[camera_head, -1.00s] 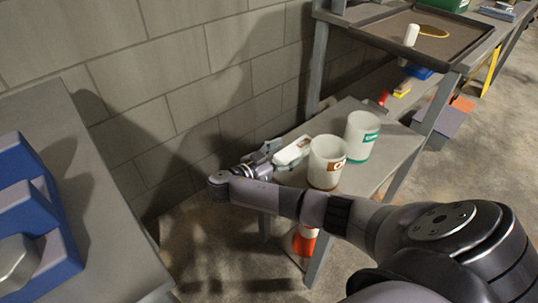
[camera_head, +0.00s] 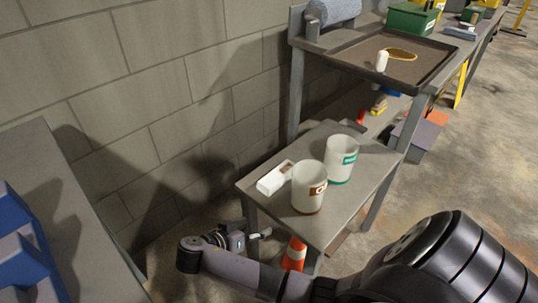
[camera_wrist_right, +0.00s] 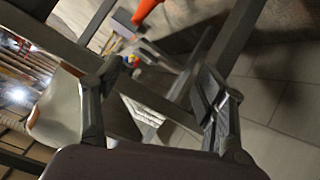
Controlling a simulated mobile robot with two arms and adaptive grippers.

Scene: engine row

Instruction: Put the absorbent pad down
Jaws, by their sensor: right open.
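I cannot make out for certain an absorbent pad. A small white oblong item (camera_head: 274,179) with a brown-marked end lies on the low grey table (camera_head: 345,208), left of two white tubs. My right gripper (camera_head: 256,236) is below and in front of that table's left end, apart from the white item. In the right wrist view its two fingers (camera_wrist_right: 155,88) stand wide apart, with nothing seen between them. My left gripper is not in view.
The brown-labelled tub (camera_head: 308,188) and green-labelled tub (camera_head: 341,158) stand on the low table. An orange-and-white cone (camera_head: 295,254) is under it. A dark tray (camera_head: 425,62) sits on the higher bench behind. Blue blocks (camera_head: 22,250) rest on the left bench.

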